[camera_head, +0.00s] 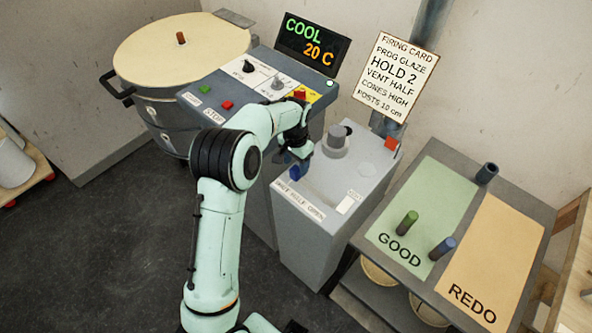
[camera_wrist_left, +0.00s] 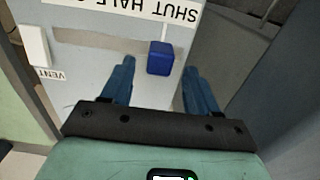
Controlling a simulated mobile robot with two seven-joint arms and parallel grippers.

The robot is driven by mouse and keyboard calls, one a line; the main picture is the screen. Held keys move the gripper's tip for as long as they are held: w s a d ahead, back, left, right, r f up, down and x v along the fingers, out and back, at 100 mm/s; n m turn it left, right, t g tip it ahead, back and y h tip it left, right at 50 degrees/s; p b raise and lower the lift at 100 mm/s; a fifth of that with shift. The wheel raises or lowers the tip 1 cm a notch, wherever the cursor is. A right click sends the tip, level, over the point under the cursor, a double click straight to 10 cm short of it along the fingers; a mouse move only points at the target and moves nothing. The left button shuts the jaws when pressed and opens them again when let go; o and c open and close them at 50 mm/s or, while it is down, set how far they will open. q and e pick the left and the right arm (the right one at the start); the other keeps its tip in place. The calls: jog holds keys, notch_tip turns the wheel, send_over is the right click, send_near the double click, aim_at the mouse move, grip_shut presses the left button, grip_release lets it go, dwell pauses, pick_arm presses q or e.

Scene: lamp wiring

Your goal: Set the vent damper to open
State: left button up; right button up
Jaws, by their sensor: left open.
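The vent damper is a blue slider knob (camera_wrist_left: 160,58) on a slot in the top of a grey box (camera_head: 312,230). A label strip (camera_head: 299,200) along the box reads shut, half, open. The knob (camera_head: 296,172) stands at the shut end of the slot. My left gripper (camera_head: 288,160) is over that end, pointing down. In the left wrist view its two blue fingers (camera_wrist_left: 159,78) are open, one to each side of the knob, with gaps visible. Whether the fingertips reach the knob's height I cannot tell. My right gripper is not in view.
A control panel (camera_head: 232,103) with a "COOL 20 C" display (camera_head: 312,45) stands behind my arm. A grey round knob (camera_head: 335,142) and a red button (camera_head: 391,143) are on the box's far side. A firing card (camera_head: 396,75) reads "vent half". A sorting table (camera_head: 480,185) is to the right.

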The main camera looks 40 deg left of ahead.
aim_at(296, 169)
pick_arm(q)
jog(key=shift+f, duration=2.05)
grip_shut()
jog(key=d, duration=0.3)
jog(key=d+b, duration=0.1)
jog(key=d, duration=0.5)
jog(key=shift+s+d+b, duration=0.35)
jog(key=shift+s+b, duration=0.05)
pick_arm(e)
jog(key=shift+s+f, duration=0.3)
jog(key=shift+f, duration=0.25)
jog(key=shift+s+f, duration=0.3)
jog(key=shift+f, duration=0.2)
pick_arm(q)
grip_release()
jog(key=shift+r, duration=0.1)
